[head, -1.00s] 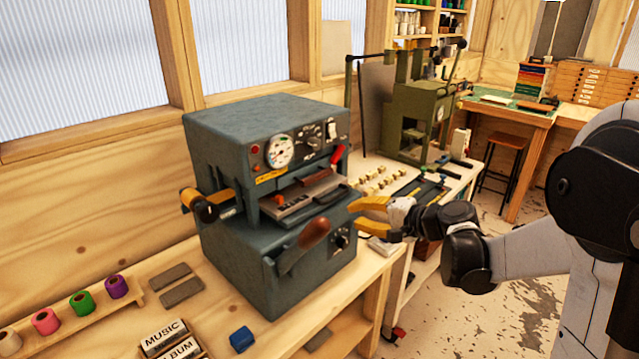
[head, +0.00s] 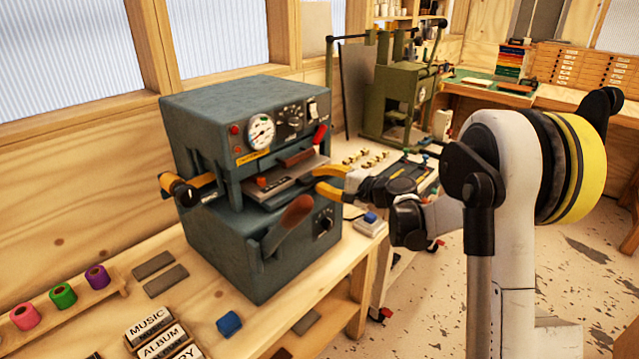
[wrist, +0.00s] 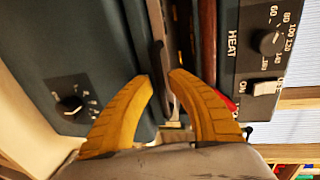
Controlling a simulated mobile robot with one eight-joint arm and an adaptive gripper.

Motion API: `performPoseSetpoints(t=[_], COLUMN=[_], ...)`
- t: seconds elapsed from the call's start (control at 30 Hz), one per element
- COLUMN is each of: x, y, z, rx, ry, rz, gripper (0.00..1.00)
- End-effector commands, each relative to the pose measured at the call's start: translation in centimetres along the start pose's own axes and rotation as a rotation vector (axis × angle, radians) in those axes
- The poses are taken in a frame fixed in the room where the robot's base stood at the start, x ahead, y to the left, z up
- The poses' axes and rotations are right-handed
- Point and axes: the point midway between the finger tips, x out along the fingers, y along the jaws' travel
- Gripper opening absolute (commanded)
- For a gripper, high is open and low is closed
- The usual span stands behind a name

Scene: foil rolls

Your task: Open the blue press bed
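The blue press (head: 240,105) stands on the wooden bench, with a gauge and knobs on its upper front. Its press bed (head: 280,190), a dark tray with a grey plate, lies in the gap between the upper and lower body. My gripper (head: 318,180) is at the right front of this bed, its yellow fingers parted. In the wrist view, my gripper (wrist: 162,76) is open, with the bed's dark front edge (wrist: 158,55) between or just beyond the fingertips. I cannot tell whether they touch it.
A brown-handled lever (head: 290,220) juts out below the bed, and a red-tipped lever (head: 319,135) stands above it. A green press (head: 395,95) stands on a bench behind. A blue block (head: 229,323) and lettered blocks (head: 160,342) lie on the front bench.

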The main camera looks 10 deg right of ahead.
Motion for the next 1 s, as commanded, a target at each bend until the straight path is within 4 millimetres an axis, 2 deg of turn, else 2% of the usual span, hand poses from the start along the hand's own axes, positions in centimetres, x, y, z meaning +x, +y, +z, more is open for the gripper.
performPoseSetpoints(t=[0.3, 0.4, 0.8, 1.0], x=[0.3, 0.3, 0.2, -2.0], y=[0.0, 0.0, 0.0, 0.5], z=[0.0, 0.0, 0.0, -0.1], rx=[0.000, 0.000, 0.000, 0.000], ry=[0.000, 0.000, 0.001, 0.003], rz=[0.000, 0.000, 0.000, 0.000], gripper=[0.21, 0.00, 0.00, 0.00])
